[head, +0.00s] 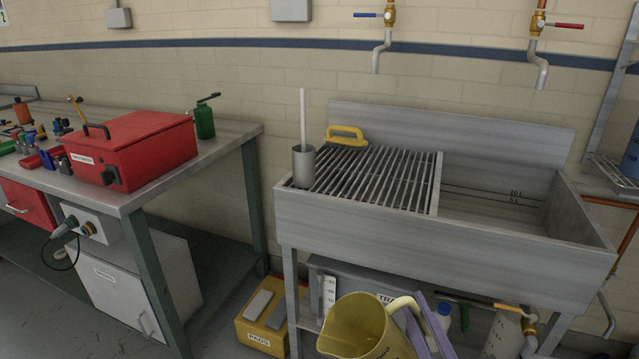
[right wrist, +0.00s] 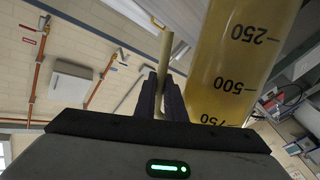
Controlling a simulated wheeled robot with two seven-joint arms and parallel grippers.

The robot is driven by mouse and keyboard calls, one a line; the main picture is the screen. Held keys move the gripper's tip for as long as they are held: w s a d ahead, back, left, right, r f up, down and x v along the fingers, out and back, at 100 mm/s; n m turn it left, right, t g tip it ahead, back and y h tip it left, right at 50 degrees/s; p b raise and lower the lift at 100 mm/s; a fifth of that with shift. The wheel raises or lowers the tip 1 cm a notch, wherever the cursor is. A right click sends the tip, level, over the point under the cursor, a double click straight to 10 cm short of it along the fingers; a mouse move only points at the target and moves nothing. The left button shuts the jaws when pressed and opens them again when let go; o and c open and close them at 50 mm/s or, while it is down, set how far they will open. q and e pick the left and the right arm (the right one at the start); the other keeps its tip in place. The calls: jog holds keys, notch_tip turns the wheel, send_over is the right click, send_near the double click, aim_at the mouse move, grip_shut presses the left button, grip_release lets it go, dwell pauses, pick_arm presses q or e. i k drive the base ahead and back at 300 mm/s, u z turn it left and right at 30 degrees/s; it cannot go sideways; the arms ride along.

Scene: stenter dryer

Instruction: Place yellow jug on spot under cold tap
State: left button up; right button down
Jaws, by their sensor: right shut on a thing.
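The yellow jug (head: 362,328) is at the bottom of the head view, in front of the sink unit, with its open mouth showing and its lower part cut off. My right gripper (head: 418,312) is shut on the jug's handle. In the right wrist view the fingers (right wrist: 160,105) close around the handle, and the jug's body (right wrist: 235,65) with its volume marks is beside them. The cold tap (head: 381,45), with a blue lever, is on the wall above the slatted rack (head: 385,180) on the sink's left side. My left gripper is not in view.
A grey cup with a white rod (head: 303,166) stands at the rack's left corner. A yellow-handled object (head: 346,133) lies at its back. The red-lever tap (head: 541,50) is above the open basin (head: 490,205). The rack's middle is clear. A workbench (head: 225,140) stands at left.

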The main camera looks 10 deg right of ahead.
aim_at(373, 166)
jog(key=z, duration=0.1)
jog(key=k, duration=0.45)
jog(key=u, duration=1.4)
jog(key=i, duration=1.15)
jog(key=z, duration=1.15)
jog(key=i, duration=0.65)
jog(key=z, duration=0.7)
